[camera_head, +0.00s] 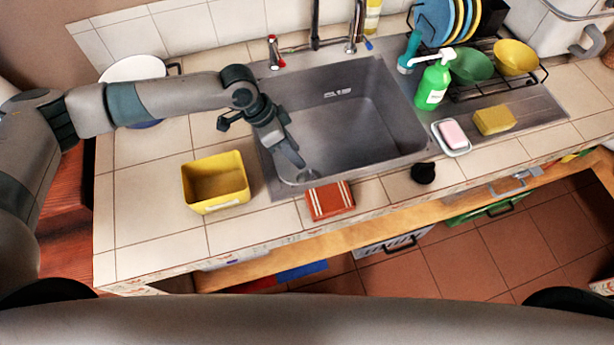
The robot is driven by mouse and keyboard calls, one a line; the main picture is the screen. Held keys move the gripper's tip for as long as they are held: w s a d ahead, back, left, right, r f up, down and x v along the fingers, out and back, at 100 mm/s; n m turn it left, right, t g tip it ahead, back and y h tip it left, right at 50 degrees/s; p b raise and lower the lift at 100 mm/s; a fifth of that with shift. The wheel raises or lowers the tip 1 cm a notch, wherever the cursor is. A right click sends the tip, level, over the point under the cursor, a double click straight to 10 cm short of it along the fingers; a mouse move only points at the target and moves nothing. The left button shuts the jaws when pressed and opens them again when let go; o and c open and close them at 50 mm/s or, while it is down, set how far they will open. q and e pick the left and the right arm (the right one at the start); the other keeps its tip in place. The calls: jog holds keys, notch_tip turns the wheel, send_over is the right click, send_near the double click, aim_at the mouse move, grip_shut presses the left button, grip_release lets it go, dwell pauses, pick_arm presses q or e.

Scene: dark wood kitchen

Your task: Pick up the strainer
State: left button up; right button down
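A small round metallic piece (306,176), which looks like the strainer at the drain, sits in the near left corner of the steel sink (385,125). My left gripper (300,164) reaches down into the sink from the left, its fingertips just above or at this round piece. The fingers overlap in this view, so I cannot tell whether they are open, shut or touching it. My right gripper is not in view.
A yellow bin (216,183) and a folded red-brown cloth (330,200) lie on the near counter. A black round object (423,173), a pink soap on a dish (453,135), a yellow sponge (494,120), a green bottle (433,85) and a dish rack are right.

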aim_at(308, 171)
pick_arm(q)
jog(key=shift+p+x, duration=0.3)
jog(key=shift+x, duration=1.3)
jog(key=shift+s+d+f+p, duration=0.1)
jog(key=shift+d+f+p, duration=0.05)
jog(key=shift+f+p, duration=0.35)
jog(key=p+x, duration=0.1)
jog(key=x, duration=0.2)
jog(key=shift+s, duration=0.1)
jog(key=shift+d+f+p, duration=0.15)
jog(key=shift+f+p, duration=0.15)
jog(key=shift+f, duration=0.25)
grip_shut()
